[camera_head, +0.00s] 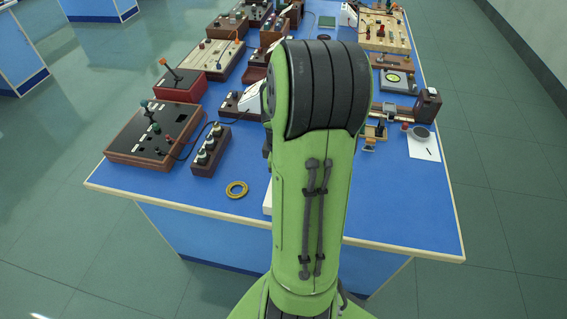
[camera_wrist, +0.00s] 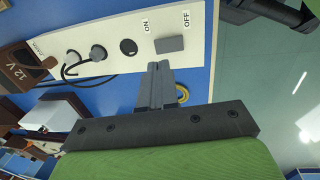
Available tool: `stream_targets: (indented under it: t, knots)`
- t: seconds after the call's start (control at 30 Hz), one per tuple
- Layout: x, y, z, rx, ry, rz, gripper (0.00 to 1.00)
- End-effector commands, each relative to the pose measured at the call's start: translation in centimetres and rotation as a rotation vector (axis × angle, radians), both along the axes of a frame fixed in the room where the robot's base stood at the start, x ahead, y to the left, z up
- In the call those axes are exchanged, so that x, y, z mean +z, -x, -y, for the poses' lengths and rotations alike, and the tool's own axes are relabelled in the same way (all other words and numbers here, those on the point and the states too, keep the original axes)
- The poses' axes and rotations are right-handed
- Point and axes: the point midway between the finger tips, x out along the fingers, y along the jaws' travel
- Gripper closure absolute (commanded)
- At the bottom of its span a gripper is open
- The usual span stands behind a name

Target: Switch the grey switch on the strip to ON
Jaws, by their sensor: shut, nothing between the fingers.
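The white strip (camera_wrist: 110,30) crosses the upper part of the wrist view. Its grey switch (camera_wrist: 170,44) is a flat rectangular block near the strip's right end, with the printed label ON above its left side and OFF above its right side. I cannot tell which way it is tilted. My gripper (camera_wrist: 160,66) is shut and empty, its fingertips just below the switch in the picture; I cannot tell if they touch. In the head view my green arm hides the gripper and most of the strip; only a white edge (camera_head: 267,203) shows.
A yellow ring (camera_head: 237,189) lies nearby. Several instruments crowd the blue bench (camera_head: 400,205); its front right is clear.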

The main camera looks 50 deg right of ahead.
Motion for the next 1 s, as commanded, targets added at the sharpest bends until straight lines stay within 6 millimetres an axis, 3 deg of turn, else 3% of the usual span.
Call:
stream_targets:
  t: [0.1, 0.3, 1.0]
  knots:
    - [-3.0, -0.1, 0.3, 0.001, -0.005, -0.002, 1.0]
    - [-5.8, -0.3, 0.7, 0.001, -0.002, 0.0, 1.0]
    - [-6.4, -0.4, 0.9, -0.001, -0.038, -0.014, 1.0]
